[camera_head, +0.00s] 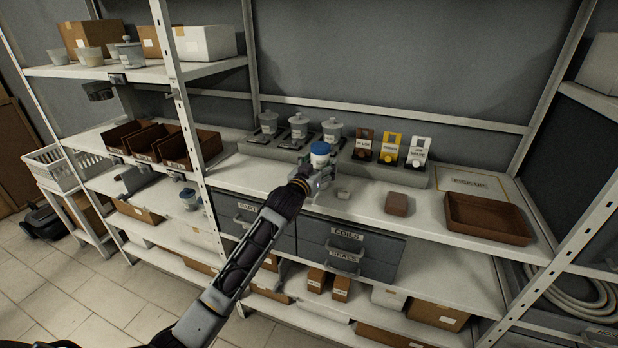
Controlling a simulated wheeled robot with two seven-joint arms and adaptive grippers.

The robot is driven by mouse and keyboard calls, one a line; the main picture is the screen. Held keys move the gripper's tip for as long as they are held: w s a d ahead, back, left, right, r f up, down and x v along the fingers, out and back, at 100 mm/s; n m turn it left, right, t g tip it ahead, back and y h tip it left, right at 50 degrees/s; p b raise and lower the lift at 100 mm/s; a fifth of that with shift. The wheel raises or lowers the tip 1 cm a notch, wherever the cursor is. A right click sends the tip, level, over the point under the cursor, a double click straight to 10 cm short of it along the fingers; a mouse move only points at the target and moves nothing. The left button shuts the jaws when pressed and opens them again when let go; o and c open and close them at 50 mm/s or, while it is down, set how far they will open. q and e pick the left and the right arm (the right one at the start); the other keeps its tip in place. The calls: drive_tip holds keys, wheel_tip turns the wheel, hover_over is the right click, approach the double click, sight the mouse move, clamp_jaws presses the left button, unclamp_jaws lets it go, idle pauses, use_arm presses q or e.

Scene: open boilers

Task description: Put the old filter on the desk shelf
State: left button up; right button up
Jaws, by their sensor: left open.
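A small white canister with a blue cap (320,153), which looks like the filter, is upright at the desk shelf (368,208), just beyond my left gripper. My left gripper (322,180) is open, at the front part of the desk shelf, close to the canister. The gripper partly hides the canister's lower part, so I cannot tell whether they touch. My right gripper is out of view.
Several grey-lidded canisters (298,126) stand in a rack behind. Labelled switches (390,148), a small brown block (397,204) and a brown tray (487,219) lie to the right. Drawers (345,249) sit below. A metal post (181,105) stands left.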

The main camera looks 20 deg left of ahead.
use_arm(q)
drive_tip(key=s+a, duration=0.1)
drive_tip(key=s, duration=1)
drive_tip(key=shift+s+a+b, duration=0.2)
drive_tip(key=shift+s+b, duration=0.15)
idle(0.6)
